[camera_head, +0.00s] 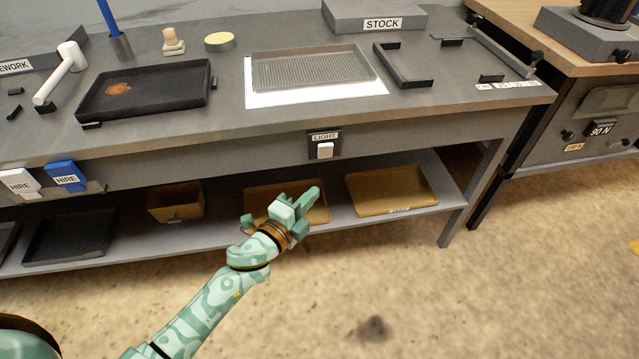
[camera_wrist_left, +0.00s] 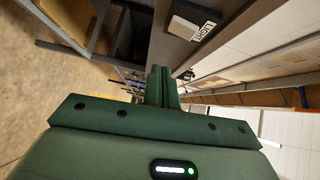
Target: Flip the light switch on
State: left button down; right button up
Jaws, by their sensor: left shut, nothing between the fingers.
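The light switch (camera_head: 324,150) is a white rocker on a dark plate labelled LIGHT, on the front apron of the grey workbench. In the left wrist view the switch (camera_wrist_left: 182,27) shows as a pale block on its dark plate, sideways at the top. My left gripper (camera_head: 316,193) is shut and empty, below and slightly left of the switch, apart from it. Its closed fingers (camera_wrist_left: 161,84) also show in the left wrist view, short of the switch. My right gripper is not in view.
The grey workbench (camera_head: 225,115) carries a dark tray (camera_head: 145,92), a ribbed tray (camera_head: 310,68) and a white mallet (camera_head: 60,72). Brown trays (camera_head: 390,190) lie on the lower shelf behind my left gripper. Blue and white HIRE tags (camera_head: 62,175) hang at left. Floor in front is open.

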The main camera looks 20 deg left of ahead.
pick_arm(q)
jog(key=s, duration=0.2)
jog(key=s+a, duration=0.1)
jog(key=shift+s+f, duration=0.25)
jog(key=shift+s, duration=0.1)
